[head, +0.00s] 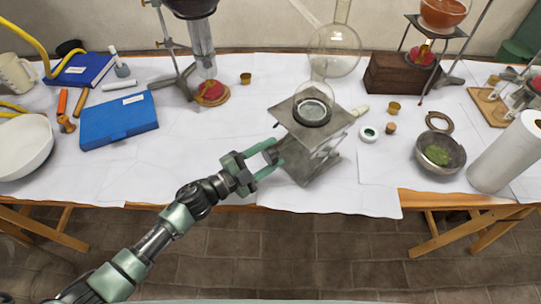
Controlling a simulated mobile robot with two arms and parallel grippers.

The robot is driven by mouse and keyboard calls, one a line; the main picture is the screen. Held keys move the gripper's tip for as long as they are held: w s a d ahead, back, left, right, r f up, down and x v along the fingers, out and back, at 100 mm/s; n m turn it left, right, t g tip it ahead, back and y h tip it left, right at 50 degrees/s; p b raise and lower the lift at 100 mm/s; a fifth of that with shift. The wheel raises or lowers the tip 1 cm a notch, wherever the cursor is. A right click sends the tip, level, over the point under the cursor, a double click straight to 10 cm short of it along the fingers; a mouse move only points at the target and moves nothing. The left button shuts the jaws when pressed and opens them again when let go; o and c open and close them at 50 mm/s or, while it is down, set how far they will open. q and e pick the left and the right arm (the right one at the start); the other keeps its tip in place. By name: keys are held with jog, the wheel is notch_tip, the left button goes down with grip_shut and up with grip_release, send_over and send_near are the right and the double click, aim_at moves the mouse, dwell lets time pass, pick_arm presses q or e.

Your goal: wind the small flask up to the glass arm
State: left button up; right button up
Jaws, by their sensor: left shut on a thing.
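The small flask (317,90) is clear glass and stands on a dark ring on top of a grey lab jack (336,127), right of the middle. My left gripper (264,158) is at the left side of the jack. Its green fingers are shut on the jack's dark knob (271,156). I cannot clearly make out the glass arm or its gap to the flask. My right gripper is not in view.
A large round flask (335,50) stands behind the jack. A clamped glass column (201,45) stands back left.

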pick_arm(q)
jog(key=m+b, duration=0.1)
jog(key=m, duration=0.3)
jog(key=shift+f+m+b, duration=0.1)
jog(key=shift+m+b, duration=0.2)
jog(key=shift+b, duration=0.05)
jog(key=m+b, duration=0.2)
jog(key=m, duration=0.3)
jog(key=m+b, duration=0.2)
jog(key=m, duration=0.3)
jog(key=shift+m, duration=0.4)
jog(key=shift+s+r+m+b, duration=0.15)
jog(key=shift+m+b, duration=0.4)
jog(key=shift+m, duration=0.7)
jog(key=shift+w+r+m+b, duration=0.1)
jog(key=shift+m+b, duration=0.45)
jog(key=shift+m, duration=0.7)
jog(key=o, duration=1.4)
jog(key=shift+r, duration=0.15)
